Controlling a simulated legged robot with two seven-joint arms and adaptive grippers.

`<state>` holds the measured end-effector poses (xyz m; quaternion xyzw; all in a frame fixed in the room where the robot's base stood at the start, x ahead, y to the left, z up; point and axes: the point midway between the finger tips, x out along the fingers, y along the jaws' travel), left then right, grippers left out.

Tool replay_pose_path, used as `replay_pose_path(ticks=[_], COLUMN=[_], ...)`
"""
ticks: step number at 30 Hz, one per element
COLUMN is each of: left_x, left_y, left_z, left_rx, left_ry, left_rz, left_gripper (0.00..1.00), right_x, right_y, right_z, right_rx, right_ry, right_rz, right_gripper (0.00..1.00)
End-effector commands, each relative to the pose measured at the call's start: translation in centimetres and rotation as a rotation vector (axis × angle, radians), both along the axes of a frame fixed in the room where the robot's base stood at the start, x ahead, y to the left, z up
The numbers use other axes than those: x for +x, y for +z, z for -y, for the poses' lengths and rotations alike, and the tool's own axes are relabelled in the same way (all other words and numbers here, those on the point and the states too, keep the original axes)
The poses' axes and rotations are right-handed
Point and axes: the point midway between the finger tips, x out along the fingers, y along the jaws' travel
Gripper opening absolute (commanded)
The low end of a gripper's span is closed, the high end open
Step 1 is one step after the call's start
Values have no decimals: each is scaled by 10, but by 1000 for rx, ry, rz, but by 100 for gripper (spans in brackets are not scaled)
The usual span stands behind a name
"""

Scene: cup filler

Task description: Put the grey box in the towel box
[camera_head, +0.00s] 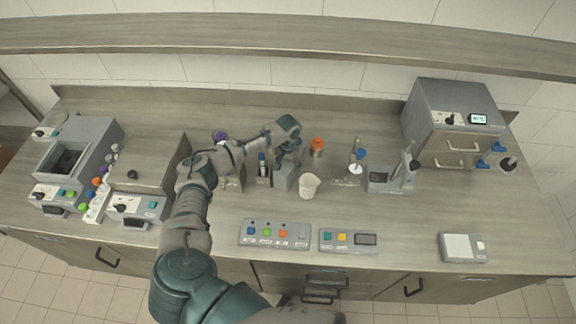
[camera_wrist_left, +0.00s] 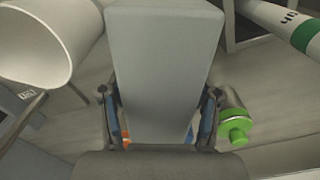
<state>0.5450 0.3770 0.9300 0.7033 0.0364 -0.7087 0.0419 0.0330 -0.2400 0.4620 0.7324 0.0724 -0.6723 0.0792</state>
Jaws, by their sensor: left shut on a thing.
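The grey box (camera_head: 284,178) is a plain upright block near the middle of the counter. My left gripper (camera_head: 288,158) comes over it from the left and is shut on it. In the left wrist view the grey box (camera_wrist_left: 164,62) fills the space between the two fingers of the gripper (camera_wrist_left: 160,118). I cannot tell whether its base touches the counter. I cannot make out for sure which thing is the towel box. My right gripper is not in view.
A white cup (camera_head: 309,187) stands close to the right of the box, with an orange-capped bottle (camera_head: 317,147) behind. Button panels (camera_head: 275,234) lie in front. A grey oven-like unit (camera_head: 455,125) stands at right.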

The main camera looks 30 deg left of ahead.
Motion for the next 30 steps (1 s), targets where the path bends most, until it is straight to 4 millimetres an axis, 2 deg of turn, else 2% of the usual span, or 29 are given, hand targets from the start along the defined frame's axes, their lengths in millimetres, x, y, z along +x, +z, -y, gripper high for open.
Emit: replay_pose_path(ticks=[3, 4, 6, 7, 16, 19, 23, 30], left_x=[-1, -1, -1, -1, -1, -1, 0, 1], left_y=[-1, -2, -1, -1, -1, 5, 26, 81], left_z=[1, 1, 2, 2, -1, -1, -1, 0], left_rx=[5, 6, 7, 7, 3, 2, 2, 2], left_ry=[-1, -1, -1, -1, -1, -1, -1, -2], left_rz=[-3, -4, -4, -4, -2, -1, 2, 2], left_gripper=[18, 67, 84, 87, 87, 87, 87, 87], right_x=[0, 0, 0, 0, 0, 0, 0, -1], right_y=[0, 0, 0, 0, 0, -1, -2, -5], right_z=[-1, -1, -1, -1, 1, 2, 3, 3], right_rx=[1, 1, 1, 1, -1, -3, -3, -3], right_ry=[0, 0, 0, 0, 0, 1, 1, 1], right_rz=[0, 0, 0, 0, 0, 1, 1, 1], right_gripper=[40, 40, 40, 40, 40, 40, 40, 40])
